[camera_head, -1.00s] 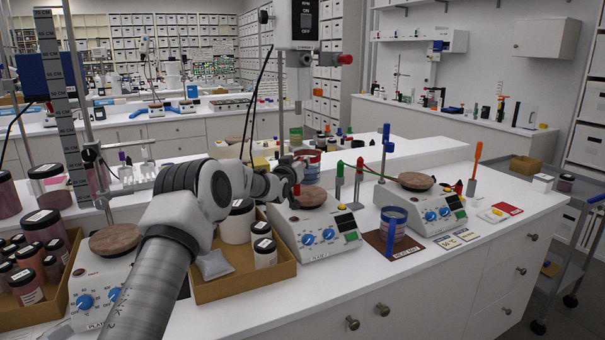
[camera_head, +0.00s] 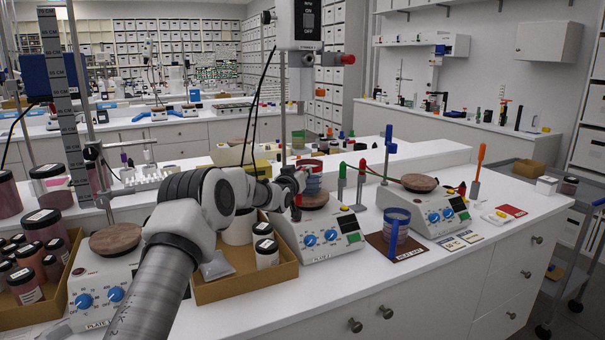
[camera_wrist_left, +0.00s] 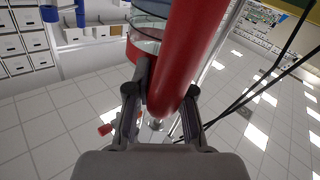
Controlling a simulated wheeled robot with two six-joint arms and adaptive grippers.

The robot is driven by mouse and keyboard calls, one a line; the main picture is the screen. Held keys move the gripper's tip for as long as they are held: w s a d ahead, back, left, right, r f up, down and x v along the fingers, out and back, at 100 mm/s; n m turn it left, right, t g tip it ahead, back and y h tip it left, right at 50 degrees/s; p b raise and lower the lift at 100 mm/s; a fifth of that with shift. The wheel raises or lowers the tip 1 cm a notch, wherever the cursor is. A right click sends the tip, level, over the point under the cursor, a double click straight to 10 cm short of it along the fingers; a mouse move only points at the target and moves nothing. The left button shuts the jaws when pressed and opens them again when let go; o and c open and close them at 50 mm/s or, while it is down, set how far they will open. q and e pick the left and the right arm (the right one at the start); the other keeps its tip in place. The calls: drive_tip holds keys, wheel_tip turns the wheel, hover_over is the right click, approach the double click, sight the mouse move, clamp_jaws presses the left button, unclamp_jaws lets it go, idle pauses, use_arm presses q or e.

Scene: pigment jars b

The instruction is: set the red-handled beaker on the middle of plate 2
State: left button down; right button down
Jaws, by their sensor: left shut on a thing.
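The red-handled beaker (camera_head: 312,169) is glass with red bands. It is over the round brown top (camera_head: 315,201) of plate 2 (camera_head: 319,241), the middle hot plate; I cannot tell whether its base touches. My left gripper (camera_head: 301,182) reaches in from the left and is shut on the beaker's handle. In the left wrist view the red handle (camera_wrist_left: 188,45) runs between the fingers (camera_wrist_left: 160,100), with the glass wall (camera_wrist_left: 149,28) behind it. The beaker's base is hidden there. My right gripper is not in view.
A blue-handled beaker (camera_head: 394,217) stands on a brown mat (camera_head: 378,244) right of plate 2. Another hot plate (camera_head: 437,216) is beyond it. A cardboard tray with jars (camera_head: 265,251) is left of plate 2. Red and green stoppered stands (camera_head: 342,180) are close behind.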

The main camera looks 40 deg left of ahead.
use_arm(q)
drive_tip(key=shift+f+b, duration=0.35)
drive_tip(key=shift+f, duration=0.1)
drive_tip(key=c, duration=0.9)
unclamp_jaws()
drive_tip(key=shift+c, duration=0.2)
drive_tip(key=shift+s, duration=0.1)
drive_tip(key=v, duration=1.2)
drive_tip(key=shift+d, duration=0.1)
